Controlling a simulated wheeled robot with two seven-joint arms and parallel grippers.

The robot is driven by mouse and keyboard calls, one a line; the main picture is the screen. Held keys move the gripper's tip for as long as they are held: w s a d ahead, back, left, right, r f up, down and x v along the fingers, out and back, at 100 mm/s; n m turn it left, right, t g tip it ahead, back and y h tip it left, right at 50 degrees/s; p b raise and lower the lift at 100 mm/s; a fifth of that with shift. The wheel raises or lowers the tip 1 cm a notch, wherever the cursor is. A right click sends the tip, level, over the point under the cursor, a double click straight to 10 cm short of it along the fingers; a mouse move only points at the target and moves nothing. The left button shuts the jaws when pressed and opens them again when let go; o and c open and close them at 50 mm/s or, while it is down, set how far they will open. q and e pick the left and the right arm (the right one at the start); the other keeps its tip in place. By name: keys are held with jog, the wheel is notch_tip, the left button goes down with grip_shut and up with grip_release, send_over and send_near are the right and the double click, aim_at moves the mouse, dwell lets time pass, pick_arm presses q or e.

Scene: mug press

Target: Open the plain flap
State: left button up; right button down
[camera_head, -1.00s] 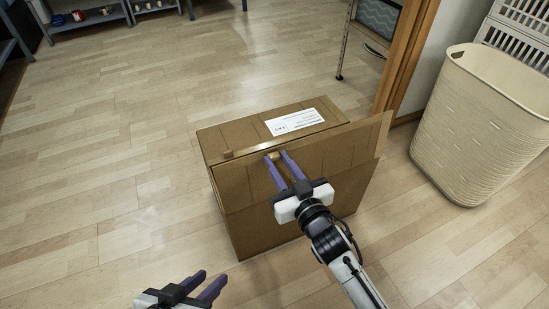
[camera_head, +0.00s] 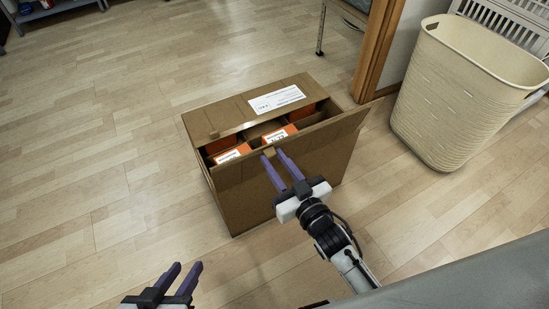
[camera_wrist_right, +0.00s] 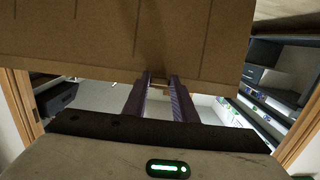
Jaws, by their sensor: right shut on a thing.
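A brown cardboard box (camera_head: 250,205) stands on the floor in the middle of the head view. Its plain flap (camera_head: 335,137) is on the near side, tilted toward me, with a gap behind it. It fills the upper part of the right wrist view (camera_wrist_right: 130,40). My right gripper (camera_head: 273,154) is shut on the plain flap near the middle of its upper edge. The other flap (camera_head: 225,114), with a white label (camera_head: 276,98), covers the far part of the top. My left gripper (camera_head: 188,265) is open and empty, low in front of the box.
Orange-and-white packages (camera_head: 279,135) show inside the box through the gap. A cream laundry basket (camera_head: 450,95) and a wooden door frame (camera_head: 375,50) stand to the right. The floor left of the box is clear. A grey surface (camera_head: 480,280) covers the lower right corner.

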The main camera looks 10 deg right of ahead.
pick_arm(q)
jog(key=shift+f, duration=0.1)
pick_arm(e)
jog(key=shift+s+f, duration=0.2)
jog(key=shift+f, duration=0.4)
jog(key=shift+s+f, duration=0.2)
jog(key=shift+f, duration=0.35)
jog(key=c, duration=1.5)
grip_release()
jog(key=shift+w+f+g, duration=0.1)
jog(key=shift+g, duration=0.2)
jog(key=shift+o, duration=0.3)
jog(key=shift+w+r, duration=0.1)
jog(key=shift+r, duration=0.2)
pick_arm(q)
jog(key=p, duration=0.1)
jog(key=a+r+p, duration=0.1)
jog(key=shift+s+r+p, duration=0.25)
jog(key=shift+s+p, duration=0.05)
jog(key=shift+p, duration=0.05)
pick_arm(e)
jog(key=v, duration=1)
jog(key=shift+s, duration=0.2)
jog(key=shift+f, duration=0.1)
